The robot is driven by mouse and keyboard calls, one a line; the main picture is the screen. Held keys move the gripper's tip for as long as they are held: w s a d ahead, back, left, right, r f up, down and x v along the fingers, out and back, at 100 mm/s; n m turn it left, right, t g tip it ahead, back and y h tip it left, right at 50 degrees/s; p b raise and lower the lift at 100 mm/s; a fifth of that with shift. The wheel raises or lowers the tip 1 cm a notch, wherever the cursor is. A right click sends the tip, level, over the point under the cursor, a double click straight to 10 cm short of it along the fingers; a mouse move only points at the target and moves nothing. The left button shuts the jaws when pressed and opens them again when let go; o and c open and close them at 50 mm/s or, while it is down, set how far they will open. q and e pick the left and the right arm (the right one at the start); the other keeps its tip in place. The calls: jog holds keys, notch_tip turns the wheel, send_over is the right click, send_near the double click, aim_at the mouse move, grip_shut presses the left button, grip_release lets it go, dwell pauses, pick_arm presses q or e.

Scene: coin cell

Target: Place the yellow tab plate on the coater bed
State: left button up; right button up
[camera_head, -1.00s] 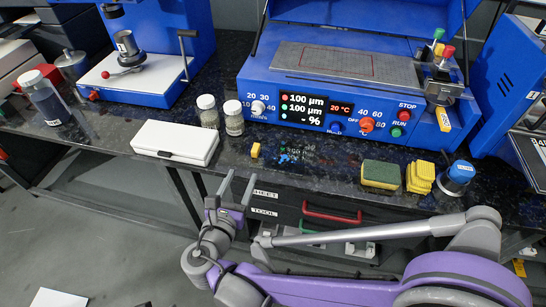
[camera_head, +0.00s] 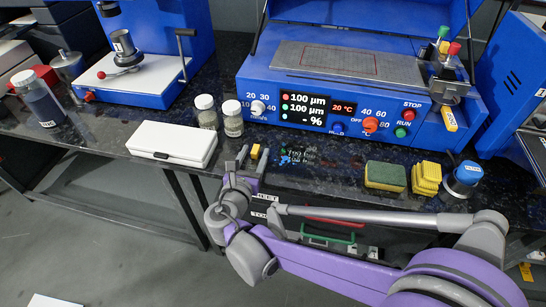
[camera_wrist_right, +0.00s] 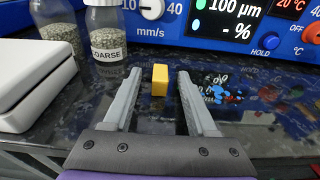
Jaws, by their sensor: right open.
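The small yellow block (camera_head: 255,151), which I take to be the tab plate, stands on the dark speckled bench in front of the blue coater. The coater bed (camera_head: 345,63) is a flat grey plate with a red outline on top of the machine. My right gripper (camera_head: 253,160) is open at the bench's front edge. In the right wrist view the yellow block (camera_wrist_right: 160,79) appears between the two fingertips, with a gap on each side; I cannot tell how far it is in depth. My left gripper is not in view.
Two glass jars (camera_head: 219,115) and a white box (camera_head: 173,144) are left of the block. A sponge (camera_head: 385,176), yellow stacked pieces (camera_head: 426,179) and a blue-capped jar (camera_head: 462,178) are to the right. The coater lid is up; knobs (camera_head: 443,48) rise at the bed's right.

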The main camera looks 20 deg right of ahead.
grip_shut()
dwell(0.4)
